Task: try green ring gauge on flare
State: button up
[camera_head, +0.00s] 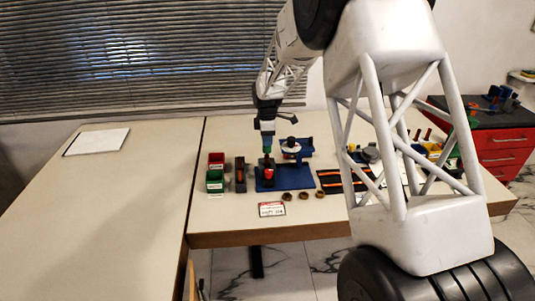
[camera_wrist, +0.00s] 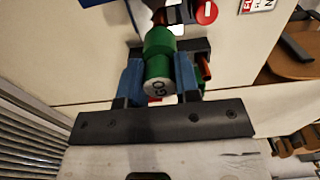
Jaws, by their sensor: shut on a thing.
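In the wrist view, my gripper (camera_wrist: 157,82) is shut on the green gauge (camera_wrist: 158,62), a cylinder with GO on its end face. The blue fingers sit on either side of it. Just past its far end is a dark, brownish part (camera_wrist: 172,14), perhaps the flare; I cannot tell whether they touch. In the head view, my gripper (camera_head: 267,138) is above the left part of the blue fixture plate (camera_head: 290,184), over a red part (camera_head: 268,173). The green gauge is small there, and the flare cannot be made out clearly.
A red bin (camera_head: 216,159) and a green bin (camera_head: 214,183) stand left, beside a dark rack (camera_head: 240,176). Several brass rings and a sign (camera_head: 271,209) lie near the front edge. A striped mat (camera_head: 330,181) lies right. The left table is mostly clear.

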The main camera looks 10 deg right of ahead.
jog(key=shift+r, duration=1.05)
jog(key=shift+w, duration=0.1)
jog(key=shift+w+d+f+m, duration=0.15)
jog(key=shift+w+m, duration=0.15)
jog(key=shift+w, duration=0.1)
jog(key=shift+w+d+f+m, duration=0.1)
jog(key=shift+w+f+m, duration=0.05)
jog(key=shift+w+m, duration=0.2)
jog(key=w+d+f+m, duration=0.4)
jog(key=w+m, duration=0.4)
jog(key=w, duration=0.1)
jog(key=w+d+f+m, duration=0.4)
jog(key=w+m, duration=0.4)
jog(key=w, duration=0.2)
jog(key=shift+d+f+m, duration=0.25)
jog(key=shift+f+m, duration=0.1)
jog(key=shift+f, duration=0.2)
jog(key=shift+s+a, duration=0.1)
